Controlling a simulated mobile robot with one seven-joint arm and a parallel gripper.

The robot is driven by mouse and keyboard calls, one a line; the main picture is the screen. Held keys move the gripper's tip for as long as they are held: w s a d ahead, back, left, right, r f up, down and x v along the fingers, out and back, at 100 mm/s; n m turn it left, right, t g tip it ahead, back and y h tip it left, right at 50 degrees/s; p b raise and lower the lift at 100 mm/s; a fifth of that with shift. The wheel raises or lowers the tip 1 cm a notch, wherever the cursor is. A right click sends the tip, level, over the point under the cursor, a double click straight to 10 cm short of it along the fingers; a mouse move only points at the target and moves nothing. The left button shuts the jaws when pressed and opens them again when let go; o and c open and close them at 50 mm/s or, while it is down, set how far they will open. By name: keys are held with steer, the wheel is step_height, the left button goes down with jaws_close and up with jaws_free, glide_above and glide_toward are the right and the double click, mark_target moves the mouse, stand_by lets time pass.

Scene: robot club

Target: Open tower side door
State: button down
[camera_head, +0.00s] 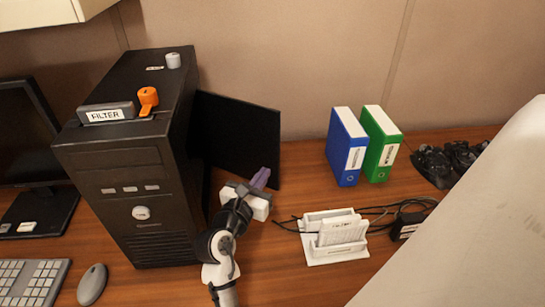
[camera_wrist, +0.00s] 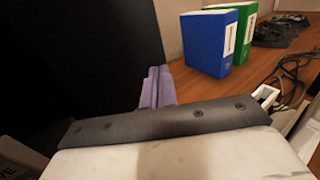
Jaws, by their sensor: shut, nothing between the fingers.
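The black computer tower (camera_head: 120,170) stands on the desk at the left of the head view. Its side door (camera_head: 240,135) is a dark panel swung out from the tower's right side, standing open toward the right. The door also fills the left of the wrist view (camera_wrist: 75,60). My gripper (camera_head: 260,178) is at the door's near face, close to its lower right part. Its purple fingers are shut with nothing between them, and they also show in the wrist view (camera_wrist: 157,88). I cannot tell whether they touch the door. The tower's inside is mostly hidden.
A blue binder (camera_head: 346,147) and a green binder (camera_head: 381,143) stand right of the door. A white holder (camera_head: 333,236) and black cables (camera_head: 385,212) lie nearer. An orange knob (camera_head: 148,97) and a FILTER box (camera_head: 105,114) are on the tower. A monitor (camera_head: 25,135) stands left.

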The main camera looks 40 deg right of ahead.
mark_target(275, 156)
steer(key=p+x, duration=0.1)
steer(key=x, duration=0.5)
steer(key=shift+w+d, duration=0.2)
steer(key=shift+d, duration=0.1)
steer(key=shift+w+d+p, duration=0.1)
steer(key=shift+w+p, duration=0.05)
steer(key=shift+p, duration=0.15)
